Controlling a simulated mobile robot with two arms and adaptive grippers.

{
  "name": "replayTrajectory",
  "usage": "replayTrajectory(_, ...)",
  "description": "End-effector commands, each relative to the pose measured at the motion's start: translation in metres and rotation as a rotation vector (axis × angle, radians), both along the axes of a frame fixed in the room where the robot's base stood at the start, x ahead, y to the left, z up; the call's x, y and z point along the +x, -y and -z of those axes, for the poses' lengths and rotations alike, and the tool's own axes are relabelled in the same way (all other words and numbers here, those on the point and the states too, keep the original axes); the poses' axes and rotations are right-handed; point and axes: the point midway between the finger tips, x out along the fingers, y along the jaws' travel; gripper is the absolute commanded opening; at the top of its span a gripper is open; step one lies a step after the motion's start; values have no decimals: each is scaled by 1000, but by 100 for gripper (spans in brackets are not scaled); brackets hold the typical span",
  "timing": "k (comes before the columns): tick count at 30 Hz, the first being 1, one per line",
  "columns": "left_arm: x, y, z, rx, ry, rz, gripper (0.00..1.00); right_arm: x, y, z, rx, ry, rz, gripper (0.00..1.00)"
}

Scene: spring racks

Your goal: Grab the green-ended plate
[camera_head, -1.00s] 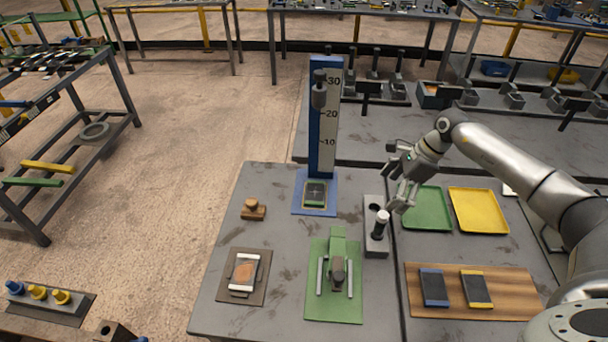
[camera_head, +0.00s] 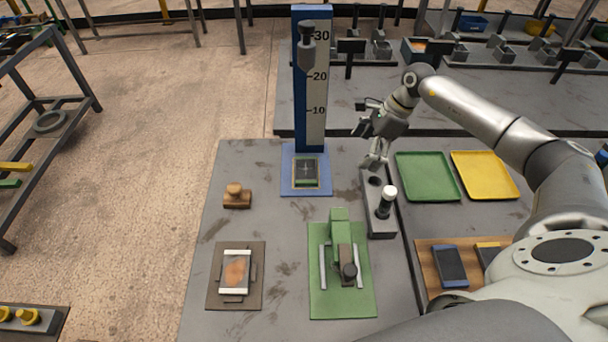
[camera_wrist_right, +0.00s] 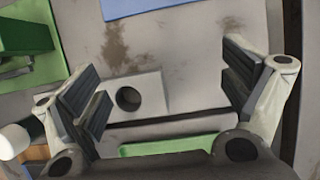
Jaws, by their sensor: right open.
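The green-ended plate (camera_head: 306,172) is a small dark plate with green edges. It lies flat on the blue base (camera_head: 288,186) at the foot of the tall blue-and-white scale (camera_head: 312,100). My right gripper (camera_head: 369,146) is to the right of it, apart from it, above the far end of a grey holder block (camera_head: 380,222). In the right wrist view my right gripper (camera_wrist_right: 165,88) is open and empty, with the holder's round hole (camera_wrist_right: 129,98) below its fingers. There the blue base (camera_wrist_right: 145,8) shows only at the top edge; the plate is out of frame. My left gripper is not in view.
A dark, white-topped handle (camera_head: 386,203) stands in the holder. A green tray (camera_head: 428,177) and yellow tray (camera_head: 485,176) lie to the right. A grey weight (camera_head: 306,47) hangs on the scale above the plate. A wooden stamp (camera_head: 237,197) and green fixture (camera_head: 341,270) stand nearby.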

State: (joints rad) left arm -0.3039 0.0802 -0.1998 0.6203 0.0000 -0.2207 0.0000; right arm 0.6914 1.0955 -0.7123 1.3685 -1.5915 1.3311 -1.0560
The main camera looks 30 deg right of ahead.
Motion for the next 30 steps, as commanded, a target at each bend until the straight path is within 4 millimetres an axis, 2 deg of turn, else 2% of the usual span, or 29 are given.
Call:
replayTrajectory(1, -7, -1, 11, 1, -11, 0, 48, 0, 0, 11, 0, 0, 0, 95)
replayTrajectory(3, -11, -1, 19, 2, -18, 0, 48, 0, 0, 18, 0, 0, 0, 95)
replayTrajectory(6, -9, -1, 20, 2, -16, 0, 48, 1, -2, 19, 1, 1, -1, 95)
replayTrajectory(10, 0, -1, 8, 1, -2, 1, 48, 8, -17, 15, 4, 2, -2, 95)
replayTrajectory(14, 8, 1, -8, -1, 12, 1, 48, 20, -43, 13, 4, 1, -4, 95)
replayTrajectory(21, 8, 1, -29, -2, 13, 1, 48, 40, -85, 15, 2, 0, -2, 95)
replayTrajectory(30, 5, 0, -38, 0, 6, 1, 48, 51, -106, 16, 2, 0, -1, 95)
